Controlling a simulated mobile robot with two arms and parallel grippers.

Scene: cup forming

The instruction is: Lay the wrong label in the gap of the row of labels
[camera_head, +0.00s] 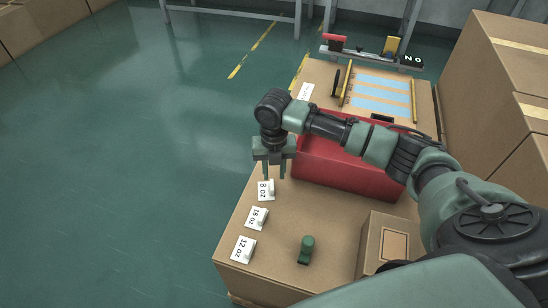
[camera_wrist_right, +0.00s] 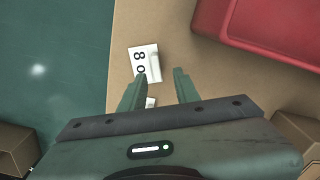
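Three white labels stand in a row along the left edge of the cardboard-topped table (camera_head: 285,225): "12 oz" (camera_head: 243,250) nearest, then "16 oz" (camera_head: 255,218), then "8 oz" (camera_head: 265,190). Each seems to have a small white knob. Another white label (camera_head: 306,91) lies farther back by the table's left edge, its print too small to read. My right gripper (camera_head: 274,174) points down, open and empty, just above and beyond the 8 oz label. The 8 oz label (camera_wrist_right: 144,60) shows beyond the fingertips in the wrist view; a small white piece shows between the fingers. My left gripper is not in view.
A red box (camera_head: 345,170) stands right of the gripper. A green knobbed object (camera_head: 306,250) and a small cardboard box (camera_head: 388,245) are at the front. A panel with blue strips (camera_head: 380,95) lies at the back. Large cartons (camera_head: 500,90) stand at right.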

